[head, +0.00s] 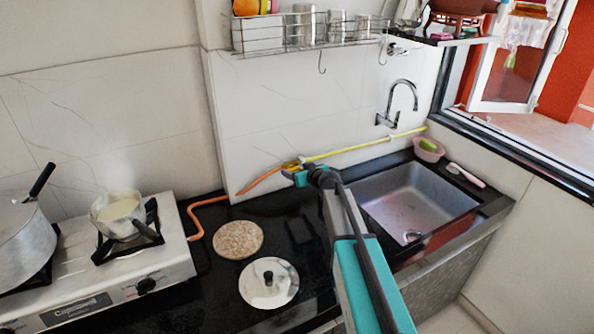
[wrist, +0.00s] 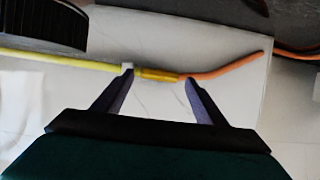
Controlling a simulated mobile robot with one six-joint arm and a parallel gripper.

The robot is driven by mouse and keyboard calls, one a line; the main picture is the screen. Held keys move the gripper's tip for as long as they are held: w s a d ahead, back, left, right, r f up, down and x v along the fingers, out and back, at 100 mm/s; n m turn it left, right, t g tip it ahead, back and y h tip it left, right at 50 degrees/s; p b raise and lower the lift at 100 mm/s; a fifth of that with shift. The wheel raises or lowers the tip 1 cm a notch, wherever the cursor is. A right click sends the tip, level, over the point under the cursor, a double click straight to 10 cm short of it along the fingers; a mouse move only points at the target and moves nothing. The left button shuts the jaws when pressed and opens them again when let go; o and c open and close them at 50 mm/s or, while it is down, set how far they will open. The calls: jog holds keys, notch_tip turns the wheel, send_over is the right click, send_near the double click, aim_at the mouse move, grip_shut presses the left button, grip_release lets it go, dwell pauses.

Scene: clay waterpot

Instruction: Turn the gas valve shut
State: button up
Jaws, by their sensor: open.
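The gas valve (head: 291,166) is a small yellow-orange piece on the wall, where the yellow gas pipe (head: 365,146) meets the orange hose (head: 258,181). In the wrist view the valve (wrist: 158,75) lies in line with the pipe (wrist: 60,62) and hose (wrist: 228,68). My gripper (wrist: 158,78) is open, with one fingertip near each end of the yellow part. I cannot tell whether the fingertips touch it. In the head view my gripper (head: 300,178) is at the wall by the valve and partly hides it.
A stove (head: 120,262) with a pan (head: 118,213) and a large pot (head: 22,235) stands at left. A round brown board (head: 238,240) and a metal lid (head: 268,283) lie on the black counter. A sink (head: 410,200) is at right. A wire rack (head: 310,33) hangs above.

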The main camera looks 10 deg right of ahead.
jog(key=shift+c, duration=0.5)
jog(key=c, duration=1)
jog(key=shift+o, duration=0.2)
